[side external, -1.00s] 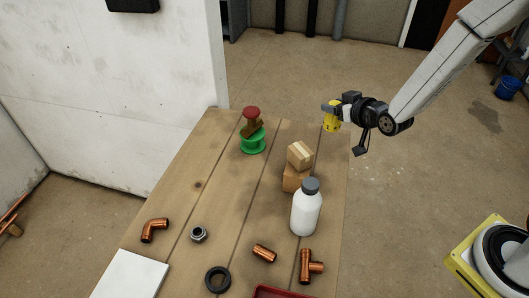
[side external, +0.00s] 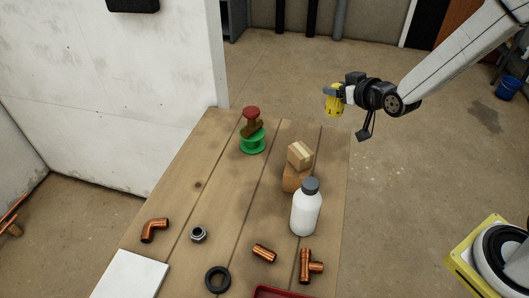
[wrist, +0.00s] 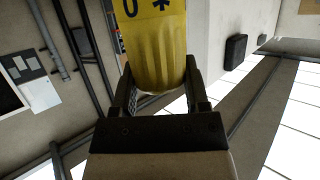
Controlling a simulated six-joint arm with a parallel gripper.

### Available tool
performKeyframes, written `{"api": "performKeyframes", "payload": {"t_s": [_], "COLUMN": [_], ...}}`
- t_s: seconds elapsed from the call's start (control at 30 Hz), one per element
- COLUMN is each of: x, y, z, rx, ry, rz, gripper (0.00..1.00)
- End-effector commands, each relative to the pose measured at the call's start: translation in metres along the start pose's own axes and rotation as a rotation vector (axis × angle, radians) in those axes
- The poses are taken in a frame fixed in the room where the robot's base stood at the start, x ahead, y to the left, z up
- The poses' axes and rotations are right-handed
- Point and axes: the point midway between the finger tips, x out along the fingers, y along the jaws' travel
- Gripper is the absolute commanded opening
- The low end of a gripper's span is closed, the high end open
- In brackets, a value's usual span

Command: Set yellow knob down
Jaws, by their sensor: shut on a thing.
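The yellow knob (side external: 333,101) is held in the air above the far right end of the wooden table (side external: 185,200). My gripper (side external: 336,98) is shut on it. In the wrist view the ribbed yellow knob (wrist: 158,58) fills the space between the two dark fingers of my gripper (wrist: 160,85). Dark markings show on its upper part there. The knob's far end is cut off by the top edge of the wrist view.
Two stacked boxes (side external: 297,179) and a white bottle (side external: 306,210) stand along the table's right side. A green spool (side external: 252,142) with a red-topped brown piece (side external: 251,118) on it stands at the back. Copper fittings (side external: 311,267) lie in front. Mid-left wood is clear.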

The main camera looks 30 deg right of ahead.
Motion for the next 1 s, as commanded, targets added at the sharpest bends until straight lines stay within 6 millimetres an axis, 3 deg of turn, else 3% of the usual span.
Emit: {"api": "performKeyframes", "payload": {"t_s": [0.27, 0.47, 1.0], "x": [0.005, 0.003, -0.028], "y": [-0.052, -0.102, -0.234], "z": [-0.002, -0.003, 0.01], "rx": [-0.025, -0.047, -0.098], "ry": [0.01, 0.018, 0.02], "rz": [-0.055, -0.105, -0.237], "gripper": [0.0, 0.0, 0.0]}}
